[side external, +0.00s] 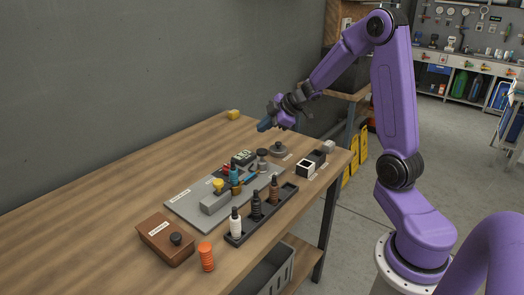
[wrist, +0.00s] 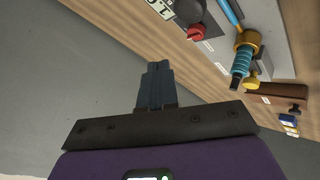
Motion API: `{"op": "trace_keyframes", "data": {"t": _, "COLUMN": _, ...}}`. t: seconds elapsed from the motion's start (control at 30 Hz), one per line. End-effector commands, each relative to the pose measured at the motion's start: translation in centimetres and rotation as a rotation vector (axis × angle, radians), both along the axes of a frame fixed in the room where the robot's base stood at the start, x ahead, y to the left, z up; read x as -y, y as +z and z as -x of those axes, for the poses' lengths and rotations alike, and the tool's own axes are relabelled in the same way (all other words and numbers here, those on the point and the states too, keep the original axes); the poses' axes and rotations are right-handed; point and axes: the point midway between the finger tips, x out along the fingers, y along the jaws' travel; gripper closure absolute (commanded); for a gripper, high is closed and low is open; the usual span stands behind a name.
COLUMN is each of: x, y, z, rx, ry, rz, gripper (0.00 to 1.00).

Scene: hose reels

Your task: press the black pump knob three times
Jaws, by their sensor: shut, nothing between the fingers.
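My gripper (side external: 265,125) is shut and empty, raised above the far right part of the wooden table. Its dark blue fingers (wrist: 156,70) show closed together in the wrist view. A black knob (side external: 176,239) sits on a brown box (side external: 152,232) at the table's near left, well away from the gripper; this knob also shows at the right of the wrist view (wrist: 296,107). Another dark round knob (side external: 262,152) stands at the back of the grey plate, below the gripper. The labels are too small to read, so I cannot tell which is the pump knob.
The grey plate (side external: 183,202) carries a yellow knob and teal parts. A black rack (side external: 288,194) holds several bottles. An orange ribbed cylinder (side external: 206,257), a white box (side external: 305,169) and a grey round piece (side external: 278,150) stand nearby. The table's left is clear.

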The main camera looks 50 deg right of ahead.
Motion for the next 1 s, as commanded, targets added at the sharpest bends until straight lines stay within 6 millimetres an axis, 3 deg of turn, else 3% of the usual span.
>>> {"op": "trace_keyframes", "data": {"t": 0.5, "x": 0.0, "y": 3.5, "z": -0.1, "rx": 0.004, "ry": 0.002, "rz": 0.0, "gripper": 1.0}}
{"op": "trace_keyframes", "data": {"t": 1.0, "x": 0.0, "y": 3.7, "z": 0.0, "rx": 0.0, "ry": 0.0, "rz": 0.0, "gripper": 1.0}}
